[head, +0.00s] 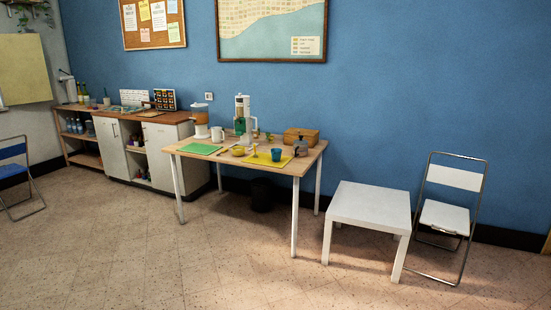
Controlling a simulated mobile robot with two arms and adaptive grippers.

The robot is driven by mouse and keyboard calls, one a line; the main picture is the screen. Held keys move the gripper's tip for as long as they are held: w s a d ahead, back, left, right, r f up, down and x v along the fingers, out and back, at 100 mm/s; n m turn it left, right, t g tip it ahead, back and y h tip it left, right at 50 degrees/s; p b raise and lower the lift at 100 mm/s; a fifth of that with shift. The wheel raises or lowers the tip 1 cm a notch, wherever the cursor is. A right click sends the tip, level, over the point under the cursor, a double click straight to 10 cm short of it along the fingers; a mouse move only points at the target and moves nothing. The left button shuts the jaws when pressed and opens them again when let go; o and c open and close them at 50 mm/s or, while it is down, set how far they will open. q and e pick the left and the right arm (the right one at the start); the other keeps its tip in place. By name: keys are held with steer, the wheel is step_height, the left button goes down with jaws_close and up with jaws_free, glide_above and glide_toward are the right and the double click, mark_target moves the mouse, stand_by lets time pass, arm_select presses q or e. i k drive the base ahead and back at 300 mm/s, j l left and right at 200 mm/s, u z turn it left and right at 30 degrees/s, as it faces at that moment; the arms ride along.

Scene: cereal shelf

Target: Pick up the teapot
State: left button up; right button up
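No teapot can be made out for certain. A small white vessel (217,134) stands near the back left of the wooden table (305,158); at this size I cannot tell whether it is the teapot or a mug. It is upright, behind the green board. Neither of my grippers shows in the head view, and the table is some distance away across the floor.
The table also holds a green board (199,149), a blue cup (276,155), a wooden box (301,135) and a tall dispenser (243,115). A low white table (370,205) and a folding chair (446,216) stand right. The floor in front is clear.

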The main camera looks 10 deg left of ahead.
mark_target(299, 149)
steer(key=i+l, duration=0.2)
steer(key=i, duration=0.6)
steer(key=i+l, duration=0.2)
steer(key=i, duration=0.55)
steer(key=i+l+z, duration=0.1)
steer(key=i, duration=0.7)
